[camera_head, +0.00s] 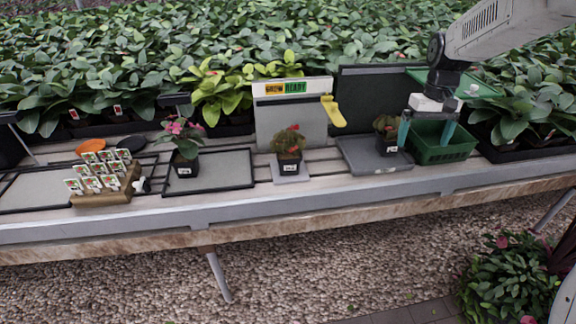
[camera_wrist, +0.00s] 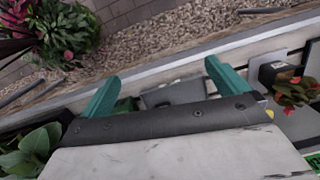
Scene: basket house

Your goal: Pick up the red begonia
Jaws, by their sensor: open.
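A small plant with red flowers (camera_head: 288,140) stands upright in a black pot on a small pale pad, in front of the sign. It also shows at the right of the wrist view (camera_wrist: 293,92). A second dark-pot plant (camera_head: 386,127) with a little reddish colour stands on a grey tray; I cannot tell from the picture which is the begonia. My gripper (camera_head: 426,136) is open with its teal fingers above the green basket, right of both plants. The fingers also show apart and empty in the wrist view (camera_wrist: 161,68).
A green basket (camera_head: 440,155) sits below my gripper. The grey tray (camera_head: 375,165) is beside it. A sign board (camera_head: 293,112) with a yellow scoop-like piece stands behind. A pink-flowered pot (camera_head: 184,147) and a wooden block of labels (camera_head: 105,190) stand left.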

